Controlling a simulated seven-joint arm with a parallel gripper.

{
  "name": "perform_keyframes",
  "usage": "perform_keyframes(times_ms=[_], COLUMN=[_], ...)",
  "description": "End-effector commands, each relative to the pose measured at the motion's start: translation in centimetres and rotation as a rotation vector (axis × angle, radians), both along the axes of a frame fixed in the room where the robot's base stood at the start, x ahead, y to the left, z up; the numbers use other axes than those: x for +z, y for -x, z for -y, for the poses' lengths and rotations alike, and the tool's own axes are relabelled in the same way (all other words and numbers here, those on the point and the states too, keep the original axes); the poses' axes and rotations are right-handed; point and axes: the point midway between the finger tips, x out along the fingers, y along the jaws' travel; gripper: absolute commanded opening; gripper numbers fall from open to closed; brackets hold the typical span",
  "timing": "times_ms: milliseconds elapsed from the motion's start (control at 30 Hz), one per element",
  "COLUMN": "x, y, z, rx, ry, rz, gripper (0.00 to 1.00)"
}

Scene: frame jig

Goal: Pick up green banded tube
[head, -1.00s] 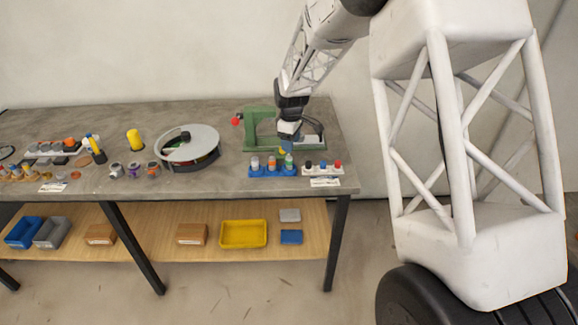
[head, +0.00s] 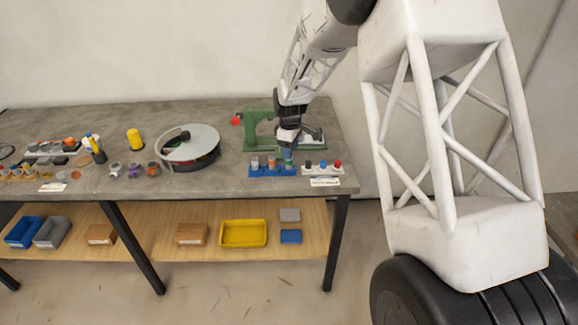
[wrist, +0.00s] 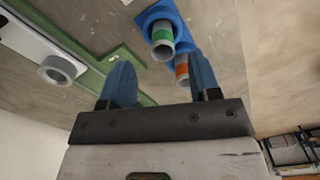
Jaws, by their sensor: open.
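The green banded tube (wrist: 162,38) is a grey, open-topped tube with a green band, standing in a blue rack (wrist: 146,16). In the wrist view it shows just beyond and between the fingertips of my gripper (wrist: 160,60). The blue fingers are spread apart, with nothing held between them. An orange banded tube (wrist: 181,68) stands beside it in the same rack. In the head view my gripper (head: 287,152) points down over the right end of the blue rack (head: 262,174) and mostly hides the green banded tube there.
A white rack (head: 322,172) with small coloured pieces stands right of the blue rack. A green frame (head: 252,125) stands behind the gripper. A round grey turntable (head: 190,140) sits to the left.

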Motion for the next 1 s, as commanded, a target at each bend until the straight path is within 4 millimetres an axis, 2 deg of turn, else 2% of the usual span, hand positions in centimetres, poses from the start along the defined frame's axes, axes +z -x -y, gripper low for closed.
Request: perform_keyframes(times_ms=[267, 733, 1000], x=[-0.1, -4.6, -5.2], y=[0.0, 0.3, 0.2], z=[0.0, -0.2, -0.2], rx=[0.000, 0.000, 0.000], ry=[0.000, 0.001, 0.000], rz=[0.000, -0.001, 0.000], gripper=[0.57, 0.57, 0.57])
